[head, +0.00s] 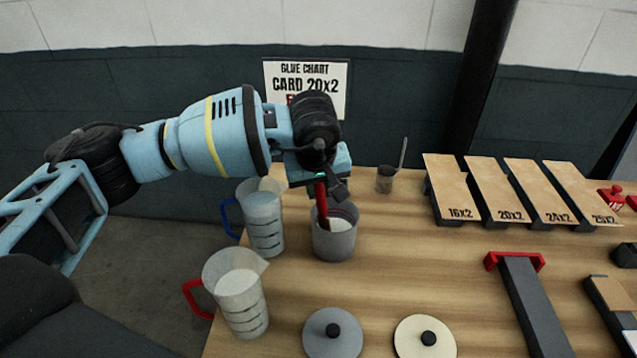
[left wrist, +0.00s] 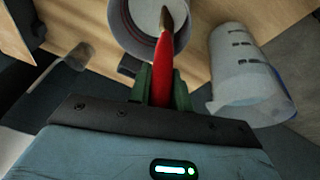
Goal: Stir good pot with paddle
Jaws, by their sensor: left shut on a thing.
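A grey pot (head: 335,240) with pale contents stands on the table, left of the middle in the head view. It also shows at the top of the left wrist view (left wrist: 119,30). My left gripper (head: 322,180) is above the pot, shut on the red paddle (head: 322,205). In the left wrist view the paddle (left wrist: 162,75) points from the fingers into the pot's opening. Its lower end is inside the pot; whether it touches the contents I cannot tell. My right gripper is not in view.
Two measuring jugs (head: 262,225) (head: 237,295) stand left of the pot. Two round lids (head: 332,335) (head: 425,340) lie in front. A small cup with a stick (head: 385,180) stands behind. Several labelled boards (head: 455,185) lie at the right. Bare table lies right of the pot.

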